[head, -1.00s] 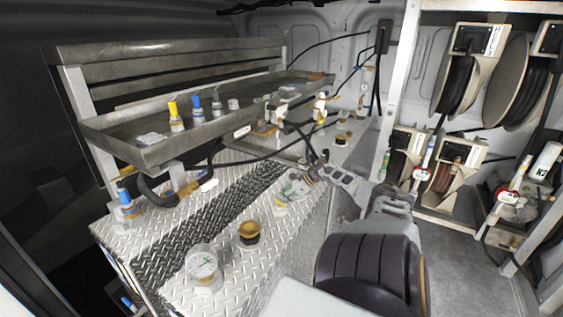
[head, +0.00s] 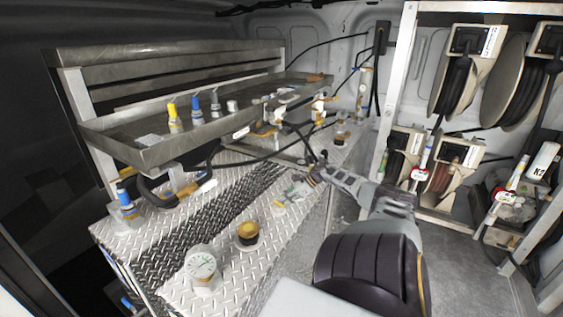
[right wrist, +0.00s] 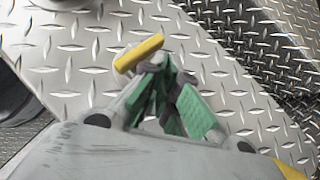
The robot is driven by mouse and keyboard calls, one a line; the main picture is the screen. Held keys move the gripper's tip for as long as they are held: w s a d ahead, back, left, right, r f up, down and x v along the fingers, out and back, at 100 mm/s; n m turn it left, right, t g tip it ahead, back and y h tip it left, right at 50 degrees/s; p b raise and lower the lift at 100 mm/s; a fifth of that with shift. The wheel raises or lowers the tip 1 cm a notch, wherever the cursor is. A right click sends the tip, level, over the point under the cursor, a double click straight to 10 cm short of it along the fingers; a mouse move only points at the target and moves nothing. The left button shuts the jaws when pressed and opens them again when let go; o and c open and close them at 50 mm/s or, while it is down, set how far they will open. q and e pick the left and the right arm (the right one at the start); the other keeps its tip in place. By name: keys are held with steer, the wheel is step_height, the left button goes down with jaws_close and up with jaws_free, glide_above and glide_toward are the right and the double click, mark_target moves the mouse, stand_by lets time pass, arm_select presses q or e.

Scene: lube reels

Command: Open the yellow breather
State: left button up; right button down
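The yellow breather shows in the right wrist view as a yellow bar-shaped handle (right wrist: 138,53), tilted, above the bright tread-plate top. My right gripper (right wrist: 163,72) has green finger pads whose tips come close together right at the handle's right part. The fingers cover its lower side, and I cannot tell whether they hold it or only touch it. My left gripper is not in view.
A brown-capped fitting (head: 247,234) and a round white gauge (head: 202,267) stand on the bench (head: 170,240) nearer to me. A metal tray (head: 150,150) with yellow and blue bottles is behind. Hose reels (head: 460,85) fill the rack at right.

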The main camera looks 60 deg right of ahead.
steer(key=shift+s+d+r, duration=0.2)
steer(key=shift+s+r, duration=0.05)
steer(key=shift+r, duration=0.3)
steer(key=shift+s+d+r, duration=0.2)
steer(key=shift+d+r, duration=0.15)
steer(key=shift+r, duration=0.1)
steer(key=shift+v, duration=2.2)
steer(key=shift+w+r, duration=0.1)
steer(key=shift+w, duration=0.1)
